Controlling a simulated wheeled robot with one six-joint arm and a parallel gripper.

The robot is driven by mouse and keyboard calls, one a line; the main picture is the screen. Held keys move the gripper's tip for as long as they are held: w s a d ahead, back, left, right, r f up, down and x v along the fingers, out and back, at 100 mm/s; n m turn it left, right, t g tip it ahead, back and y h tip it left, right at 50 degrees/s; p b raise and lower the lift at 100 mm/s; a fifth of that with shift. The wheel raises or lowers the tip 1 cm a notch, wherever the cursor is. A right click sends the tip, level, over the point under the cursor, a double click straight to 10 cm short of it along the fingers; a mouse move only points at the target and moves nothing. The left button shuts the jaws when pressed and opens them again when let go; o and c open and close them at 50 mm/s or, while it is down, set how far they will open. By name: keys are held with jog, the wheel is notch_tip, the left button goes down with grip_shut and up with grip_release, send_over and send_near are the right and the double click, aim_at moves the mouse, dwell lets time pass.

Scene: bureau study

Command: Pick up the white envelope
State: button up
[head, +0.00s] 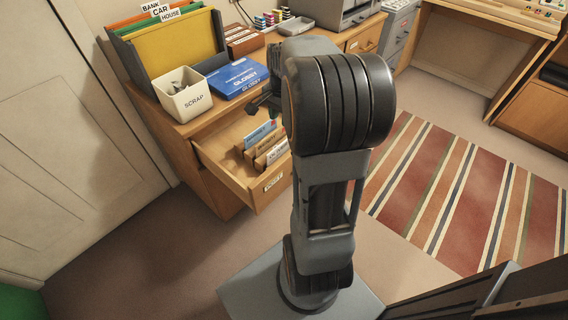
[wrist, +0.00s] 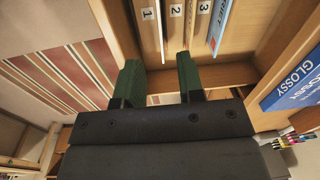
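I cannot make out a white envelope for certain in either view. An open wooden drawer (head: 225,176) holds upright brown folders (head: 272,152) and a blue item (head: 260,133). In the wrist view the drawer's dividers with tabs 1, 2 and 3 (wrist: 176,30) stand beyond the fingertips, with a blue-and-white edge (wrist: 220,25) beside them. My gripper (wrist: 158,62) is open, its two green fingers apart with nothing seen between them. In the head view my gripper (head: 262,102) is partly hidden by my arm, above the drawer.
A white scrap bin (head: 187,103) and a blue GLOSSY box (head: 238,78) stand on the cabinet top beside the drawer. The box also shows at the right in the wrist view (wrist: 300,80). A file holder (head: 125,60) stands behind. The floor by the striped rug (head: 460,190) is clear.

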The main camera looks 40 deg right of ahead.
jog(key=m+b, duration=0.1)
jog(key=b, duration=0.2)
send_over(283, 146)
jog(key=f, duration=0.9)
jog(key=shift+d+f, duration=0.1)
jog(key=shift+d, duration=0.1)
jog(key=shift+w+d+f+b, duration=0.15)
jog(key=shift+f+b, duration=0.4)
jog(key=shift+f, duration=1.1)
jog(key=shift+w+a+f+b, duration=0.1)
jog(key=shift+f+b, duration=0.4)
jog(key=shift+f, duration=1.15)
grip_shut()
